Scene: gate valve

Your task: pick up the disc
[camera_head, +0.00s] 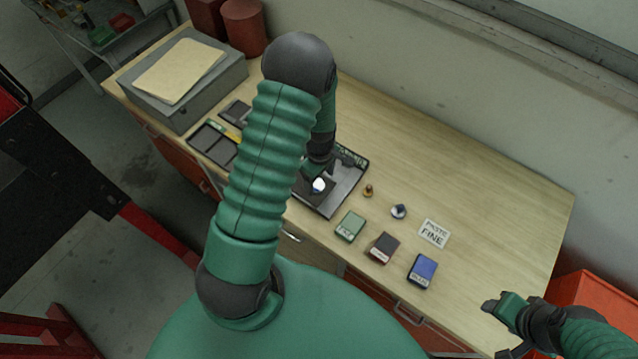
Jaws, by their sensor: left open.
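A small bright white, round-looking piece (319,186) lies on a dark tray (345,197) on the wooden bench; it may be the disc. A small grey round part with a dark side (399,211) stands on the bench to the right of the tray. My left gripper (314,175) points down over the tray, right by the white piece, open. My arm and wrist hide its fingers in part, and I cannot tell whether they touch the piece. My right gripper (493,326) is at the lower right, beyond the bench's front edge, away from the parts.
A small brass part (368,190) stands beside the tray. Green (351,226), dark red (383,248) and blue (422,271) blocks line the front, near a "FINE" card (434,233). A grey box (185,85) stands at left. The bench's right side is clear.

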